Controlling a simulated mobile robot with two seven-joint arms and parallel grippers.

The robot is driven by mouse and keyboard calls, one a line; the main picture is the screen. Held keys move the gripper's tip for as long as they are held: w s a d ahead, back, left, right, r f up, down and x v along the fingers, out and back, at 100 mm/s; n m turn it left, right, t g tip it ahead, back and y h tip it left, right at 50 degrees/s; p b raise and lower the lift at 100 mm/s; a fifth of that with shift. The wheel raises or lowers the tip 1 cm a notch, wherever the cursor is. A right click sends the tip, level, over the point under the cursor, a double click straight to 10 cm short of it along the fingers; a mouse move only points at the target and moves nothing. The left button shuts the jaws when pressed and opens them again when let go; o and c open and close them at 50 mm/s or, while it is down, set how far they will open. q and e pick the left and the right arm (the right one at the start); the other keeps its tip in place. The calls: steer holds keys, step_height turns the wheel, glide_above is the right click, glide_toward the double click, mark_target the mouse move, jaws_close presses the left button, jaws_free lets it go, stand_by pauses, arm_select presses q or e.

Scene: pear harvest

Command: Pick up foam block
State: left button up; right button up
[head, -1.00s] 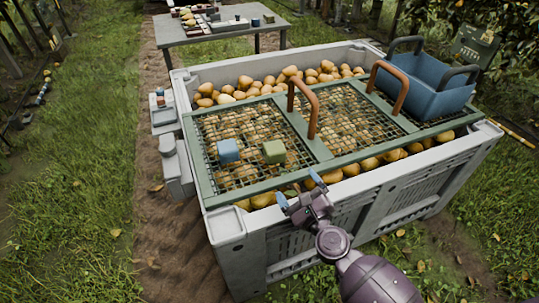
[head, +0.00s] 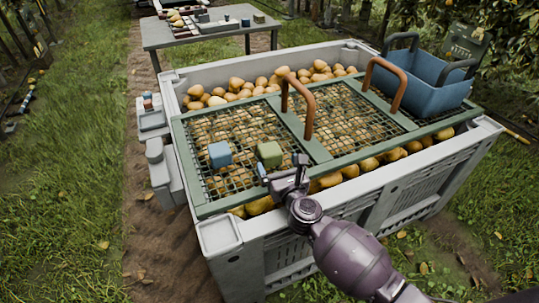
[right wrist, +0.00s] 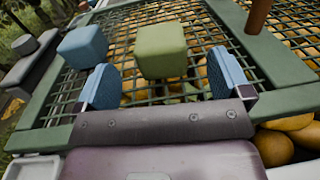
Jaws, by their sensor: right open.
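A green block (head: 270,154) and a blue block (head: 220,154) sit side by side on the left wire-mesh panel of the bin's lid. I cannot tell by look which is foam. In the right wrist view, the green block (right wrist: 161,50) appears between and just ahead of my open fingers, and the blue block (right wrist: 82,46) lies beyond the left finger. My right gripper (head: 281,167) is open and empty, at the near side of the green block. It also shows in the right wrist view (right wrist: 165,82). My left gripper is not in view.
The grey bin (head: 225,234) is full of pears under a green frame (head: 326,166) with brown arched handles (head: 308,112). A blue basket (head: 430,88) stands at the right end. A grey table (head: 190,38) with items stands behind. Grass lies left.

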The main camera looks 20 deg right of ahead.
mark_target(272, 153)
steer(key=shift+w+d+r+b, duration=0.1)
steer(key=shift+w+b, duration=0.4)
steer(key=shift+w, duration=2)
steer(key=c, duration=1)
steer(key=shift+r, duration=0.1)
